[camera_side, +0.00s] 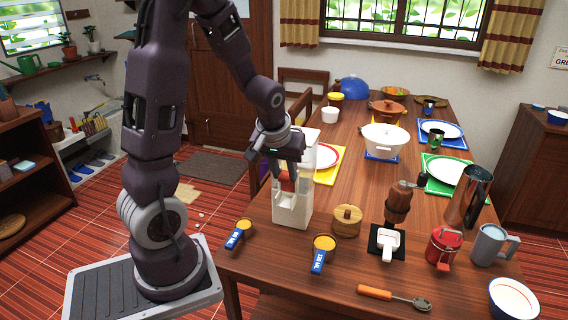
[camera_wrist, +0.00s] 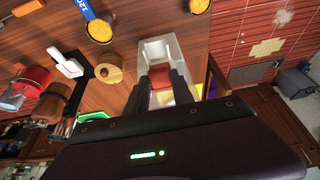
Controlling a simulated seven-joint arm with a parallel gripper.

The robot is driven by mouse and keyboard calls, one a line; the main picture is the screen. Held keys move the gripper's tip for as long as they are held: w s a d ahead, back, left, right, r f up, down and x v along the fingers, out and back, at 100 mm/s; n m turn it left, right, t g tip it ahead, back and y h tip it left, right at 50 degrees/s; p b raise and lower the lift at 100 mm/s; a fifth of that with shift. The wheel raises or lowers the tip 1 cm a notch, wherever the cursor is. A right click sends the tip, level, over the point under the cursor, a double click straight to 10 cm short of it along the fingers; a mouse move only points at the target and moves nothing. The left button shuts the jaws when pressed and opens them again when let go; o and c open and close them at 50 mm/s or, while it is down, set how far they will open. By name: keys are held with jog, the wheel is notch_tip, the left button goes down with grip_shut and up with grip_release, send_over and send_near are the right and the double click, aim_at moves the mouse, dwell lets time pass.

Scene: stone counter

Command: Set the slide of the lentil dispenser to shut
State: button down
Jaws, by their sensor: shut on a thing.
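The lentil dispenser (camera_side: 292,213) is a white box at the near left corner of the table, with an open compartment at its front. It also shows in the wrist view (camera_wrist: 153,47), above the fingers. Its slide appears to be the red-orange piece (camera_wrist: 166,77), which also shows partly in the side view (camera_side: 286,183). My gripper (camera_side: 287,177) reaches down over the dispenser. Its two dark fingers (camera_wrist: 168,82) are shut on the red piece. The fingers hide part of the piece, and I cannot tell the slide's exact position.
Further right are a brown grinder (camera_side: 398,203), a red canister (camera_side: 442,247) and a grey mug (camera_side: 490,245). A yellow mat with a plate lies behind.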

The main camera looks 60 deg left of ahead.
jog(key=c, duration=1.1)
grip_release()
jog(key=v, duration=0.7)
jog(key=shift+d, duration=0.1)
jog(key=s+d+r+m+h, duration=0.1)
jog(key=s+d+r+m, duration=0.1)
jog(key=d, duration=0.4)
jog(key=s+d+r+m+t+h, duration=0.1)
jog(key=s+d+r+m, duration=0.1)
jog(key=s+d+m, duration=0.2)
jog(key=s+d+r+m+t+h, duration=0.1)
jog(key=s+d+r+m, duration=0.2)
jog(key=s+d, duration=0.4)
jog(key=shift+d, duration=0.3)
